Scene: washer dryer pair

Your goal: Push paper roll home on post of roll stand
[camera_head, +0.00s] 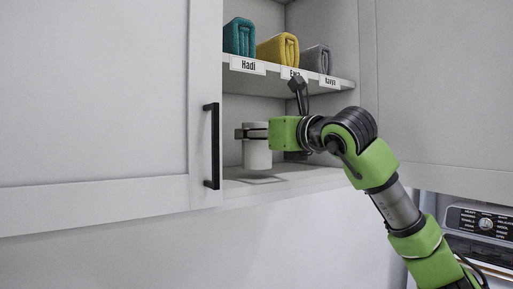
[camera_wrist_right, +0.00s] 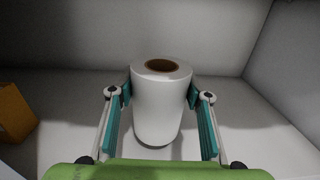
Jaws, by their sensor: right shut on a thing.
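The white paper roll (camera_head: 257,156) stands upright in the open cabinet, on the lower level. It also shows in the right wrist view (camera_wrist_right: 160,112), with a brown core opening at its top. My right gripper (camera_head: 252,133) is shut on the roll, with one finger on each side of it. In the wrist view my right gripper (camera_wrist_right: 160,98) has its teal pads against the roll's sides. A thin flat plate (camera_head: 262,180) lies on the cabinet floor below the roll; it may be the stand's base. No post shows. My left gripper is not in view.
A shelf (camera_head: 335,82) above my right arm carries a teal towel (camera_head: 239,37), a yellow towel (camera_head: 278,50) and a grey towel (camera_head: 315,60), with name labels. A cabinet door with a black handle (camera_head: 211,146) is at left. An orange-brown object (camera_wrist_right: 14,113) stands left of the roll.

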